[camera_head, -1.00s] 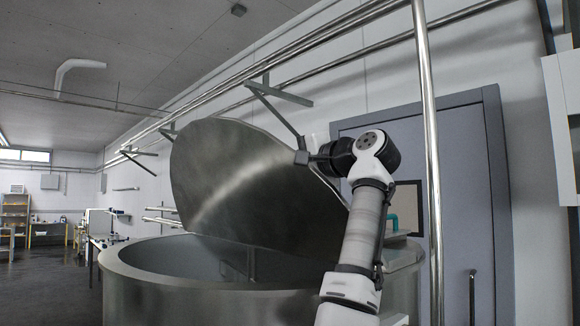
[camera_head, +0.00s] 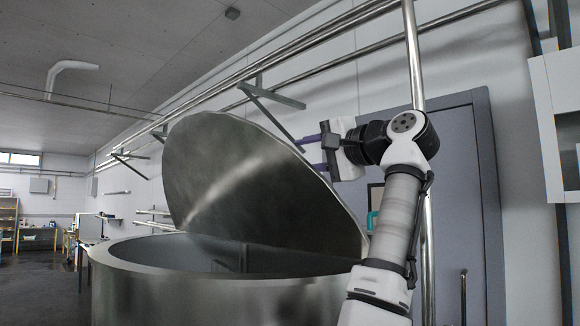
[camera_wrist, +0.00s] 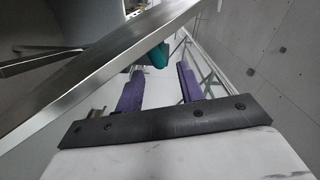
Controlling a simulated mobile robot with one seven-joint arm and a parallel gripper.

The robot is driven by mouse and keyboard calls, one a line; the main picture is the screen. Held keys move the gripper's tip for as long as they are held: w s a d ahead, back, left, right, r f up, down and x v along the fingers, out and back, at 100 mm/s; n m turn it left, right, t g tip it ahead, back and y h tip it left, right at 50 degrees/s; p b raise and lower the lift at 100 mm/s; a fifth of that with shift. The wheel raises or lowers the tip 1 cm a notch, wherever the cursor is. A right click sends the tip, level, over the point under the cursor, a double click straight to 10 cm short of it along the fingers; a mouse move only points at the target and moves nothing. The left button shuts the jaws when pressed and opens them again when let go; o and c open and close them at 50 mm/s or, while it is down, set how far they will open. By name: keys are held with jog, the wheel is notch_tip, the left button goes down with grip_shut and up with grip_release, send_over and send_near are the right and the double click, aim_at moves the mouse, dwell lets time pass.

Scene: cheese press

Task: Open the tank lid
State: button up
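The tank lid (camera_head: 245,185) is a large grey metal half-disc. It stands raised and tilted over the open tank (camera_head: 200,285), whose rim and inner wall show below it. My gripper (camera_head: 303,154) is at the lid's upper right edge, its two purple fingers spread apart. Whether a finger touches the lid is hard to tell. In the wrist view, my gripper (camera_wrist: 158,88) shows both purple fingers apart with nothing held between them. A shiny metal strip crosses in front of the left finger there.
A teal handle-like part (camera_head: 374,219) shows right of the lid, and a teal piece (camera_wrist: 157,56) shows beyond the fingers. A vertical steel pipe (camera_head: 414,60) and a grey door (camera_head: 465,190) stand at right. Wall pipes and brackets (camera_head: 272,97) run above the lid.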

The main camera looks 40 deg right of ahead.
jog(key=s+b, duration=0.1)
jog(key=s, duration=0.5)
jog(key=shift+d, duration=0.2)
dwell(0.4)
